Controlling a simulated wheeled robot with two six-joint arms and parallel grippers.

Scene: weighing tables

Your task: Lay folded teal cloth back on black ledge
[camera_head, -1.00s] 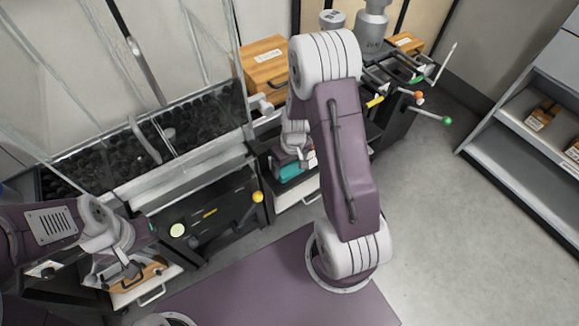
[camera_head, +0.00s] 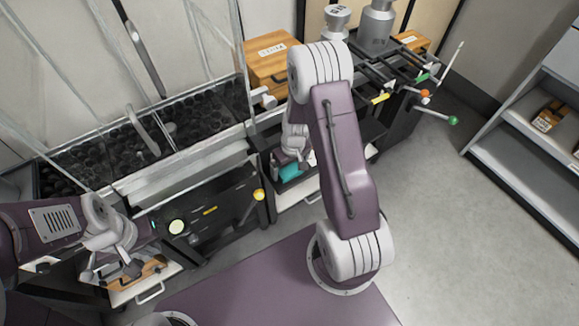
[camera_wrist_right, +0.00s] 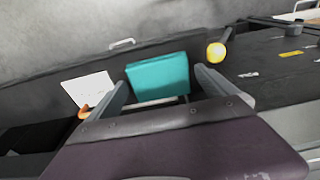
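The folded teal cloth (camera_head: 291,171) lies low beside the front of the middle table, partly hidden by my right wrist. In the right wrist view the cloth (camera_wrist_right: 158,77) is a flat teal block in front of my right gripper (camera_wrist_right: 161,78). Its two fingers stand apart, one toward each side of the cloth, with a gap at the right finger. The black ledge (camera_head: 291,187) shows as a dark strip around the cloth. My left gripper (camera_head: 122,268) is at the lower left, over a brown wooden thing; its fingers are too small to read.
A white card (camera_wrist_right: 89,89) and an orange knob lie left of the cloth in the wrist view. A yellow knob (camera_wrist_right: 216,53) stands close to the right finger. A wooden box (camera_head: 270,60) stands behind my right arm. Grey shelves (camera_head: 510,150) are at right; floor between is clear.

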